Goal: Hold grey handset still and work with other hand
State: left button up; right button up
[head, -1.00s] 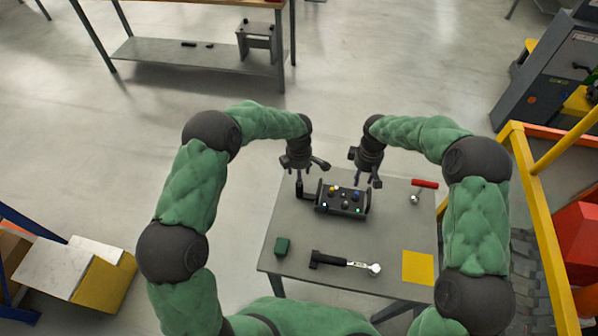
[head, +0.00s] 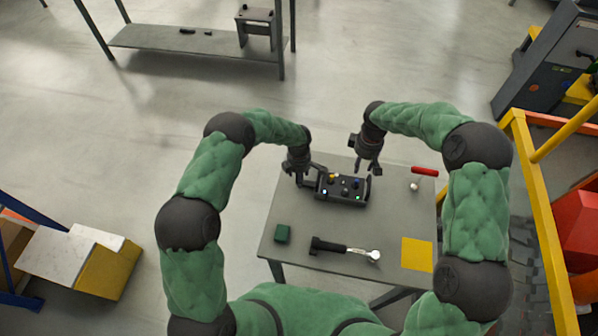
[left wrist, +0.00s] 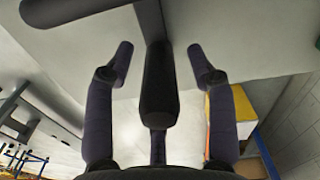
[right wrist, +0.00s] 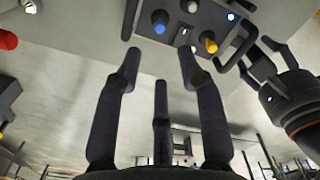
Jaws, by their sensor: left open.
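The grey handset (head: 352,183), a dark box with coloured knobs and lit buttons, lies on the grey table. Its knobs also show at the top of the right wrist view (right wrist: 172,32). My left gripper (head: 304,180) is open at the handset's left end. In the left wrist view, a thick dark bar (left wrist: 160,85), seemingly the handset's side handle, stands between the spread fingers, which look apart from it. My right gripper (head: 370,170) is open and empty, above and behind the handset's right part, not touching it.
The table (head: 300,222) also holds a green block (head: 282,234), a black-handled tool (head: 345,250), a yellow square (head: 417,254) and a red-handled tool (head: 424,172). A yellow rail (head: 537,190) stands close on the right. Bare table lies in front of the handset.

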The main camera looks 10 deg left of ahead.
pick_arm(q)
grip_shut()
pick_arm(e)
grip_shut()
jog(key=shift+w+a+r+m+t+y, duration=0.1)
jog(key=shift+w+a+m+t+y, duration=0.45)
jog(key=shift+m+t, duration=0.3)
jog(key=shift+w+a+m+t+y, duration=0.45)
jog(key=shift+w+m+t+y, duration=0.15)
jog(key=shift+m+t, duration=0.2)
